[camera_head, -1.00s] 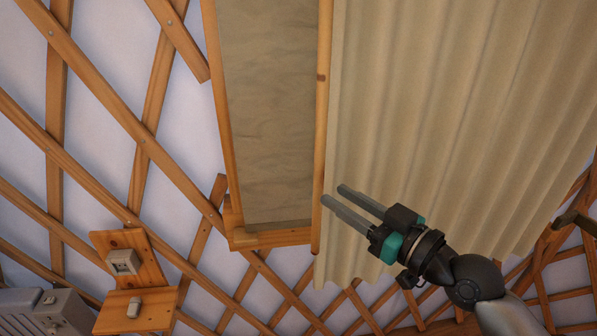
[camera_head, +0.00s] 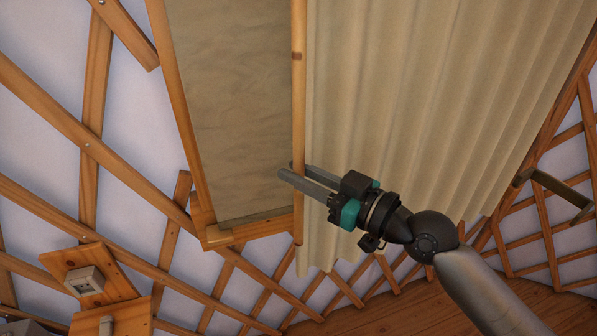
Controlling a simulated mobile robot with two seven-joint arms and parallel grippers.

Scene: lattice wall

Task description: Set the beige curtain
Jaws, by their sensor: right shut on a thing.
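The beige curtain (camera_head: 400,90) hangs in folds at the upper middle and right, with its lower hem loose. A slim upright wooden pole (camera_head: 299,110) runs along its left edge. My right gripper (camera_head: 288,169) reaches in from the lower right, across the curtain's lower left part. Its fingers are shut on the wooden pole, one passing in front and the other partly hidden behind it. My left gripper is not in view.
A wood-framed opening with a tan panel (camera_head: 232,110) stands left of the pole. Lattice wall (camera_head: 95,150) surrounds it. A switch on a wooden board (camera_head: 84,280) is at the lower left. A dark bracket (camera_head: 558,192) sticks out at the right.

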